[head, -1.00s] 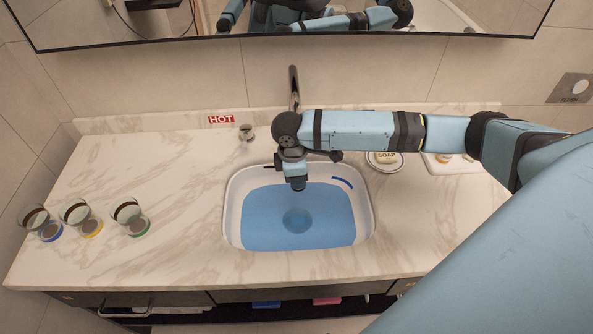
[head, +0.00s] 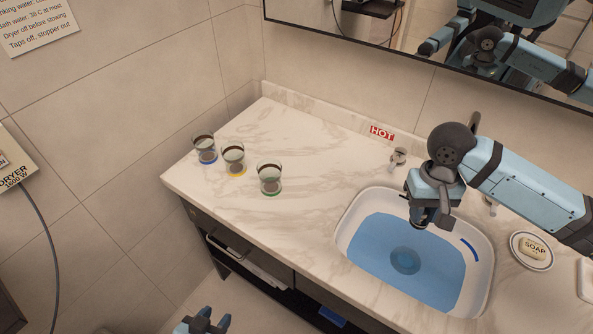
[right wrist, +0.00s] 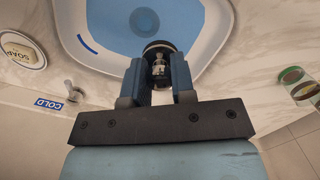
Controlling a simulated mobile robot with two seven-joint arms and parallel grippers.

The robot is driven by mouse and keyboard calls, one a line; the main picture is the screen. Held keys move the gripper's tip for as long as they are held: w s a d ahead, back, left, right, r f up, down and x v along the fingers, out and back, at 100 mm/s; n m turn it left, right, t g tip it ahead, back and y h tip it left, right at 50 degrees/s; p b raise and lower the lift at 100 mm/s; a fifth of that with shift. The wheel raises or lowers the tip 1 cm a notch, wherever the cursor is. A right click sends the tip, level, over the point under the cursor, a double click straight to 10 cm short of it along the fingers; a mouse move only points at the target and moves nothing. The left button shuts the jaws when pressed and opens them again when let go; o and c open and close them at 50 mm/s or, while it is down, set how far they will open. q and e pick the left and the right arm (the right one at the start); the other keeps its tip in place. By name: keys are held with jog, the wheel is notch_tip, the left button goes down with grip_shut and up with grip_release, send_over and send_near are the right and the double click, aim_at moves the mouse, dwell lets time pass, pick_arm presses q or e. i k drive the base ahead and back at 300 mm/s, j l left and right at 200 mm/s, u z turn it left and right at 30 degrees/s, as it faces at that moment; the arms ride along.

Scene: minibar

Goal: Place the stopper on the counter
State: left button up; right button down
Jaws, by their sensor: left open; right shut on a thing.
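My right gripper (head: 430,220) is above the back part of the sink basin (head: 352,212), pointing down. In the right wrist view its fingers (right wrist: 157,82) are closed around the stopper (right wrist: 158,50), a dark round disc with a pale metal fitting. In the head view the gripper hides the stopper. The drain (head: 405,261) shows as a dark ring under blue water, and also appears in the right wrist view (right wrist: 145,20). The marble counter (head: 310,150) surrounds the basin. My left gripper (head: 205,322) is open and empty at the bottom edge, low in front of the counter.
Several glasses on coloured bases, including one with a green base (head: 269,180), stand on the left counter. A hot tap handle (head: 397,157) is behind the basin; a soap dish (head: 531,250) is to its right. The counter between glasses and basin is clear.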

aim_at(292, 232)
jog(key=k+u, duration=0.5)
jog(key=u, duration=0.7)
